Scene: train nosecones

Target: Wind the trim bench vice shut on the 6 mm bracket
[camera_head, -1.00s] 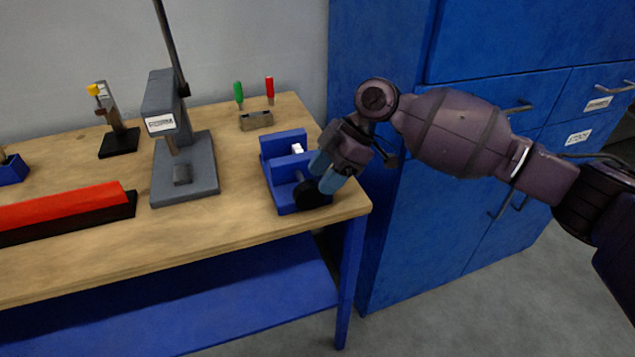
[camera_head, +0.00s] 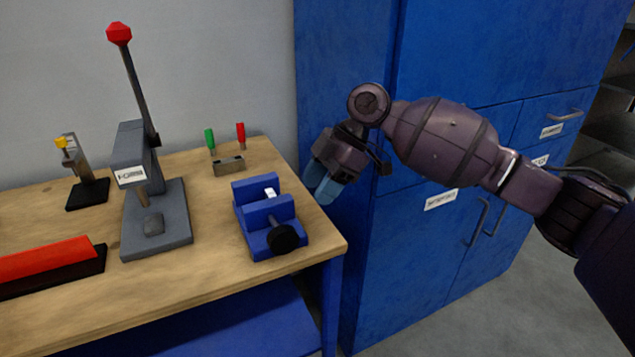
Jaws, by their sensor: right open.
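The blue bench vice (camera_head: 262,218) stands near the right end of the wooden bench. Its round black handwheel (camera_head: 283,239) faces the front. A small white piece, seemingly the bracket (camera_head: 271,193), shows between the vice's two blue jaws; I cannot tell whether both jaws touch it. My right gripper (camera_head: 322,188) is to the right of the vice, with its light blue fingers pointing down, apart from the vice and handwheel. It is open and holds nothing that I can see. My left gripper is not in view.
A grey press with a red-knobbed lever (camera_head: 153,220) stands left of the vice. A small block (camera_head: 229,166) with green and red-handled tools sits behind. A red bar in a black tray (camera_head: 50,266) lies at left. Blue cabinets (camera_head: 440,240) stand close on the right.

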